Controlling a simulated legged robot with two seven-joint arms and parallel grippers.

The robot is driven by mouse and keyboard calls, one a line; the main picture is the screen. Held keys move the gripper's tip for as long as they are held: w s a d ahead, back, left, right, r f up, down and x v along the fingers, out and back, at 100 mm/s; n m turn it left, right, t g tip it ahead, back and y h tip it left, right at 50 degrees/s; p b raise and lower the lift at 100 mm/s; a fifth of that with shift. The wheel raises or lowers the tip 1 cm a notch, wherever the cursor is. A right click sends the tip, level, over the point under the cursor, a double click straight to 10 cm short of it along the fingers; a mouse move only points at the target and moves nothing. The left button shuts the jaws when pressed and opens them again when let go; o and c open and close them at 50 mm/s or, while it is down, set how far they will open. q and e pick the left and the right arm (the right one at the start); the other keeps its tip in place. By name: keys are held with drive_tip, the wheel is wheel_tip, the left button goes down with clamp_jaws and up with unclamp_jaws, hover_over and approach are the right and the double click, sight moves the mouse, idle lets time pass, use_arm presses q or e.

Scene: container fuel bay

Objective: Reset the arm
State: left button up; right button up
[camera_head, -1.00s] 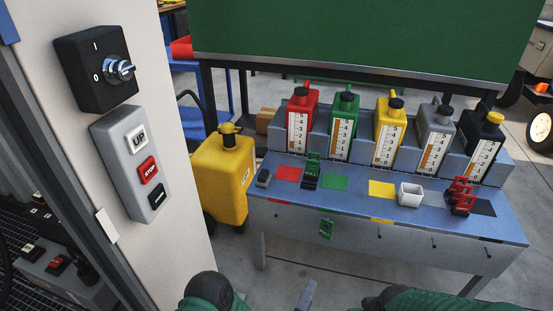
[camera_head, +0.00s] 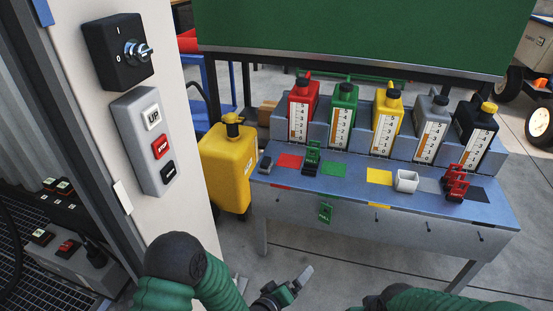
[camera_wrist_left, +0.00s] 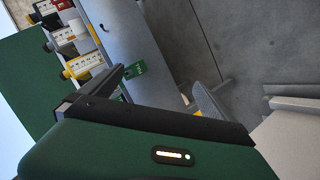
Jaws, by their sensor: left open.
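My left arm rises from the bottom of the head view, its green sleeve bending at a black elbow joint. My left gripper (camera_head: 290,287) is at the bottom centre, in front of the blue bench and below its top. It is open and holds nothing that I can see. In the left wrist view its fingers (camera_wrist_left: 160,86) stand apart with the floor and bench behind them. My right arm shows only as a green sleeve at the bottom right; its gripper is out of view.
The blue bench (camera_head: 340,187) carries several coloured canisters, clips and a white cup (camera_head: 407,181). A yellow jerrycan (camera_head: 228,165) stands to its left. A white post with a key switch (camera_head: 118,52) and an UP/STOP button box (camera_head: 145,140) is close on the left. Floor before the bench is clear.

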use_arm(q)
drive_tip(key=s+a+r+m+g+y, duration=0.2)
drive_tip(key=s+a+r+y, duration=0.1)
drive_tip(key=a, duration=0.6)
drive_tip(key=s+a+r+m+g+y, duration=0.2)
drive_tip(key=s+a+r+g, duration=0.15)
drive_tip(key=a, duration=0.45)
drive_tip(key=s+a+r+g+y, duration=0.25)
drive_tip(key=s+a+r, duration=0.25)
drive_tip(key=s+a, duration=0.5)
drive_tip(key=w+r+p+v, duration=0.1)
drive_tip(key=w+p+v, duration=0.2)
drive_tip(key=p+v, duration=1.3)
drive_tip(key=w+d+r+p+v, duration=0.1)
drive_tip(key=w+p+v, duration=0.3)
drive_tip(key=p+v, duration=1.1)
drive_tip(key=shift+r+m+p, duration=0.35)
drive_tip(key=shift+m+p, duration=0.05)
drive_tip(key=shift+p, duration=0.7)
drive_tip(key=shift+d+h, duration=0.1)
drive_tip(key=shift+h, duration=0.15)
